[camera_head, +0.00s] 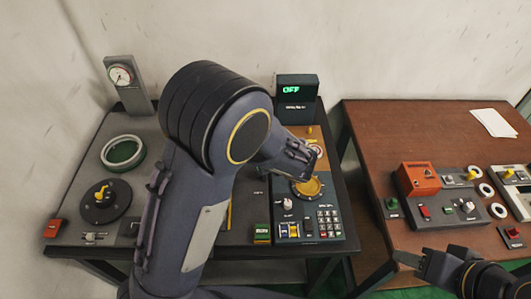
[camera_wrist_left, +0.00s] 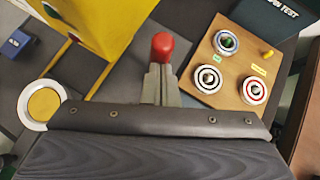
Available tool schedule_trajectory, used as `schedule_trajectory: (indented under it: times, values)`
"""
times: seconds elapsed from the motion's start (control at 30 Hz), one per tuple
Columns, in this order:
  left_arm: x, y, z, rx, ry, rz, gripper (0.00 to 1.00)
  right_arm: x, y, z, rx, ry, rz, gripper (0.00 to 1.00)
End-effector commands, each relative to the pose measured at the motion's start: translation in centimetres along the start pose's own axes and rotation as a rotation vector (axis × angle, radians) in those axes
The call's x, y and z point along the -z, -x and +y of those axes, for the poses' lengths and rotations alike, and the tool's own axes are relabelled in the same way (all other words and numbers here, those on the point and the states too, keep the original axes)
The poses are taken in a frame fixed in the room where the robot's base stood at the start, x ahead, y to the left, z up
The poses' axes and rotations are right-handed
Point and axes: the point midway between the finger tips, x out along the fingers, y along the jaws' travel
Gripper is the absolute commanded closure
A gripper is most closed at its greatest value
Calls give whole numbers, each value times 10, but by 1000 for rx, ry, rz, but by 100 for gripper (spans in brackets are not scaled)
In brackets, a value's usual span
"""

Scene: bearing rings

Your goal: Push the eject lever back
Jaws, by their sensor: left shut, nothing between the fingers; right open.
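A lever with a red knob (camera_wrist_left: 162,45), which looks like the eject lever, stands just beyond my left fingertips in the left wrist view. My left gripper (camera_wrist_left: 159,78) is shut with nothing in it, its tips close to or touching the knob; I cannot tell which. In the head view my left gripper (camera_head: 300,160) is over the back right of the grey bench, and the lever is hidden there. A yellow housing (camera_wrist_left: 105,25) stands left of the lever. My right gripper (camera_head: 408,260) is open and empty, low by the brown table's front edge.
A wooden board (camera_wrist_left: 244,72) with three bearing rings lies right of the lever. A yellow disc in a white ring (camera_wrist_left: 43,104) is at left. The display (camera_head: 296,90) reads OFF. The brown table (camera_head: 385,125) holds an orange box (camera_head: 418,178) and control panels.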

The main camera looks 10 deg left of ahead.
Motion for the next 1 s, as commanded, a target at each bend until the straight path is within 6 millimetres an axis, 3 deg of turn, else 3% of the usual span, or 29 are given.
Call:
schedule_trajectory:
  times: [0.4, 1.0]
  values:
    - [-16, -14, -10, 0, 1, -4, 100, 2, 4, -2, 0, 0, -1, 57]
    - [-23, -16, -12, -1, 5, -14, 100, 2, 4, -2, 0, 0, 0, 57]
